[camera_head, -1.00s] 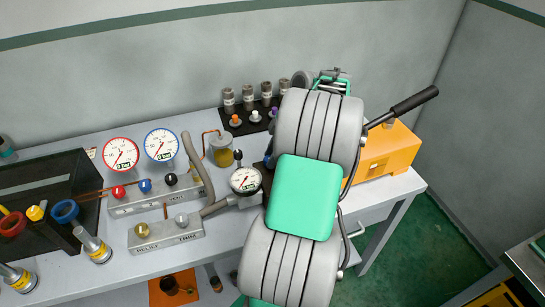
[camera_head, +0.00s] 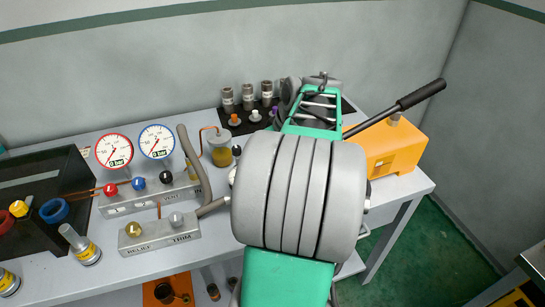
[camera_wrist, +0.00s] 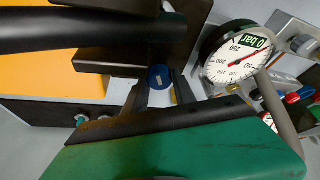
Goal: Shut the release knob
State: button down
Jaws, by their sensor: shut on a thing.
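The release knob (camera_wrist: 159,77), small, round and blue with a pale mark on its face, shows in the wrist view under a dark block. My gripper (camera_wrist: 160,92) has its two dark fingers on either side of the knob and is shut on it. The knob's mark runs roughly upright in this view. In the head view my own arm hides the knob and the fingertips. The black pump lever (camera_wrist: 80,28) crosses the upper left of the wrist view; in the head view the lever (camera_head: 400,105) slants up to the right.
A round gauge (camera_wrist: 236,55) labelled 0 bar stands close right of the fingers. An orange box (camera_head: 388,150) sits under the lever. A grey valve block (camera_head: 160,232), hose (camera_head: 195,165) and two gauges lie left. Several fittings (camera_head: 247,97) stand at the back.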

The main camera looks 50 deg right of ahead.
jog(key=m+b, duration=0.1)
jog(key=m, duration=0.1)
jog(key=m+h+b, duration=0.1)
jog(key=m, duration=0.1)
jog(key=shift+a+m+g+h, duration=0.15)
jog(key=shift+m+g+h, duration=0.15)
dwell(0.5)
jog(key=c, duration=1)
grip_release()
jog(key=shift+r, duration=0.15)
jog(key=v, duration=0.7)
jog(key=shift+s+a+r, duration=0.1)
jog(key=shift+s+r, duration=0.05)
jog(key=shift+r, duration=0.1)
